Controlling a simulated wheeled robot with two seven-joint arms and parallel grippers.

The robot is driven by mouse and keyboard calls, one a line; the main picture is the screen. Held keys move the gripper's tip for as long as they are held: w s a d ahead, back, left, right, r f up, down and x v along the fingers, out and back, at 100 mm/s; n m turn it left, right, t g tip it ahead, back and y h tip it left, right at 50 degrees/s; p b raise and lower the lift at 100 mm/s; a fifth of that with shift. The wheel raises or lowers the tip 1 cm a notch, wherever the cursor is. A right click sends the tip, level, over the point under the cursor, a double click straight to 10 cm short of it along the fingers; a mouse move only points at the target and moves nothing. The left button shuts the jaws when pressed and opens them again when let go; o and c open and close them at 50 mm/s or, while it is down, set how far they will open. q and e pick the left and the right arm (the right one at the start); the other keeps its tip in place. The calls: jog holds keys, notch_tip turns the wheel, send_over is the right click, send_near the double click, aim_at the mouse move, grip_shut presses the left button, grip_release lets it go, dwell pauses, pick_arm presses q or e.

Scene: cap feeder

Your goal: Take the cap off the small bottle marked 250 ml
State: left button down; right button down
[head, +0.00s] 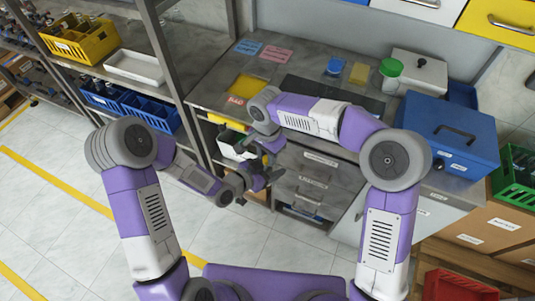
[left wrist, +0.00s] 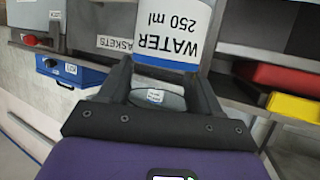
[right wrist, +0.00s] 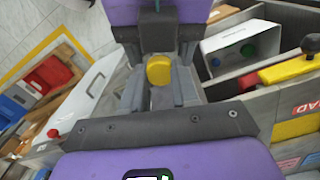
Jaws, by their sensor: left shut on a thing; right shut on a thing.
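The small bottle (left wrist: 172,32) is white with a blue band and reads "WATER 250 ml", upside down in the left wrist view. My left gripper (left wrist: 160,75) is shut on it; it also shows in the head view (head: 240,184). A yellow cap (right wrist: 159,70) sits between the fingers of my right gripper (right wrist: 160,85), which is shut on it. In the head view my right gripper (head: 262,150) is close to the left one, in front of the drawer cabinet. Whether the cap still touches the bottle's neck is hidden.
The grey bench (head: 215,85) behind holds a yellow mat (head: 247,87), a green-lidded jar (head: 390,68) and a large blue box (head: 449,135). A shelf with a yellow crate (head: 80,40) and blue bins (head: 140,108) stands left. A red crate (head: 458,286) is low at right.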

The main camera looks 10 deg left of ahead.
jog(key=shift+n, duration=1)
jog(key=c, duration=0.8)
grip_release()
jog(key=shift+c, duration=0.2)
